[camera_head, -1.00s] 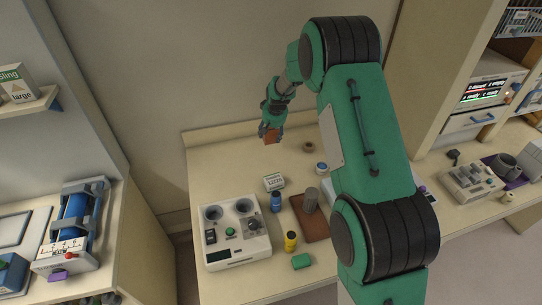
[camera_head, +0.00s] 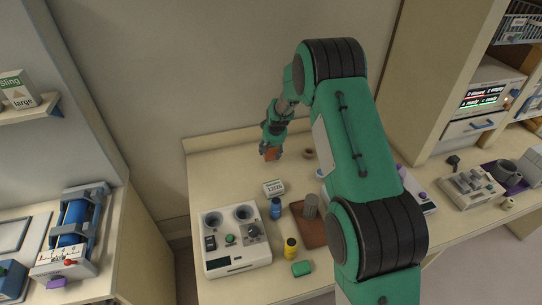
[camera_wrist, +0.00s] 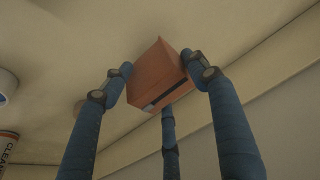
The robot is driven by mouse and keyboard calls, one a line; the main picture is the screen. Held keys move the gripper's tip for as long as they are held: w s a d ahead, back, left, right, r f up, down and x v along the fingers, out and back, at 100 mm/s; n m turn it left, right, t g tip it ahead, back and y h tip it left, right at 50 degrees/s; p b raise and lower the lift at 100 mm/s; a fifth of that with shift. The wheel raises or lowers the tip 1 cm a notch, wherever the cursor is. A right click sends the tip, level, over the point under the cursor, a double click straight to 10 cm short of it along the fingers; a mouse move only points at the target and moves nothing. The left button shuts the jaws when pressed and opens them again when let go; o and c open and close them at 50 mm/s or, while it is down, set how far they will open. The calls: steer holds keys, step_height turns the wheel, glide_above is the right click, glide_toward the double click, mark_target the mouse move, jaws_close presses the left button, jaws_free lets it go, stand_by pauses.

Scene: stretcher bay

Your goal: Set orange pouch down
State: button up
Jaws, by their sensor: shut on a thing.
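The orange pouch (camera_head: 271,154) is a small box-like block with a dark stripe, held in my gripper (camera_head: 270,148) near the back of the bench. In the wrist view the orange pouch (camera_wrist: 158,75) sits between the blue fingers of my gripper (camera_wrist: 160,80), which are shut on it. The bench top (camera_head: 225,165) lies under the pouch. I cannot tell whether the pouch touches it.
A white box (camera_head: 273,187), a blue bottle (camera_head: 276,208) and a two-well device (camera_head: 236,262) stand in front of the pouch. A brown roll (camera_head: 308,154) is to its right. The bench's back left is clear.

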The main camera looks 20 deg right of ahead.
mark_target(271, 155)
steer(key=shift+f, duration=1.65)
steer(key=o, duration=1.7)
steer(key=shift+o, duration=0.2)
steer(key=v, duration=1.2)
